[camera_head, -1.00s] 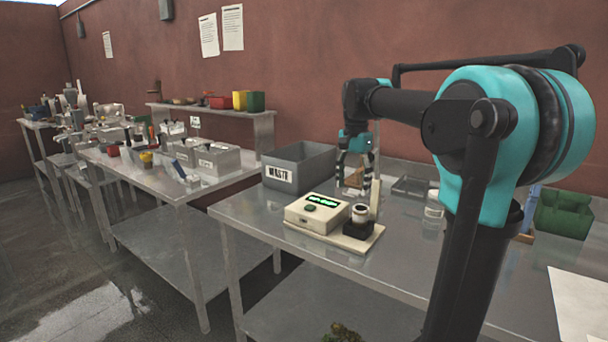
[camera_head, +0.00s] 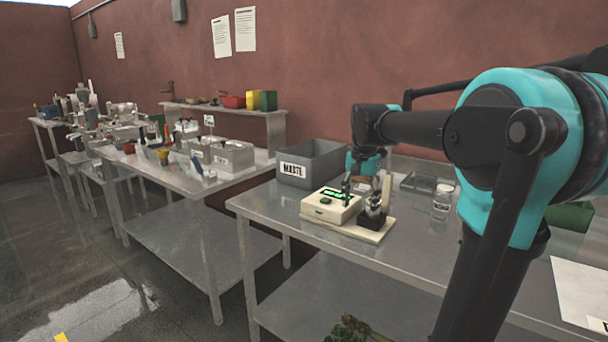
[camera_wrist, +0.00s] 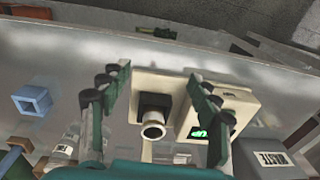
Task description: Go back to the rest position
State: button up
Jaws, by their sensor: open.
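My gripper (camera_head: 361,190) is open and empty. In the head view its dark fingers hang in front of the beige powder filler (camera_head: 325,208) and its black holder. In the wrist view the two fingers of my gripper (camera_wrist: 158,75) are spread wide, with the black holder and a pale round cup or vial (camera_wrist: 153,131) between them. The filler's green display (camera_wrist: 212,124) shows partly behind the right finger. I cannot tell the exact height of the fingers above the filler, but no contact shows.
A grey WASTE bin (camera_head: 312,164) stands behind the filler. A clear jar (camera_head: 442,203) and a grey tray (camera_head: 425,185) are to its right. A blue square item (camera_wrist: 33,99) lies at left in the wrist view.

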jog(key=s+d+f+n+t, duration=0.1)
jog(key=s+f+n, duration=0.2)
jog(key=s+f, duration=0.7)
jog(key=s+d+f+n+t, duration=0.2)
jog(key=s+f+n, duration=0.2)
jog(key=s+f, duration=0.6)
notch_tip(320, 180, down, 4)
jog(key=shift+d+f+n, duration=0.15)
jog(key=shift+f+n, duration=0.1)
jog(key=shift+n, duration=0.05)
